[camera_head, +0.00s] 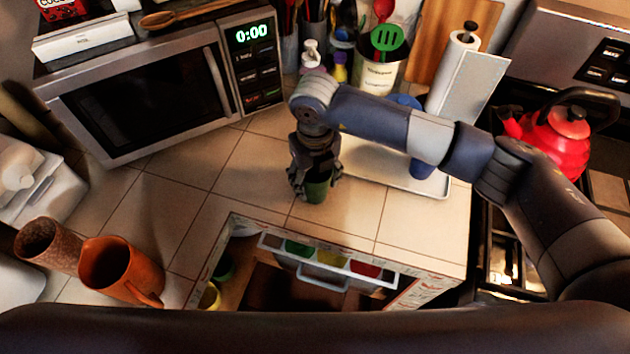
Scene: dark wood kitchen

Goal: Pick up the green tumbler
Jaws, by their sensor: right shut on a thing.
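The green tumbler (318,190) stands on the tiled counter near its front edge, just above the open drawer front. My right gripper (316,185) comes down on it from above, with its fingers closed around the sides of the tumbler. The upper part of the tumbler is hidden by the gripper and wrist. Whether its base touches the counter is hard to tell. My right arm reaches in from the right side. My left gripper does not show.
A microwave (145,95) stands behind left. A white tray (400,178) with a blue item lies right of the gripper, under my arm. A red kettle (555,140) sits on the stove at right. Orange mug (118,268) and brown cup (48,245) stand front left. Tiles between are clear.

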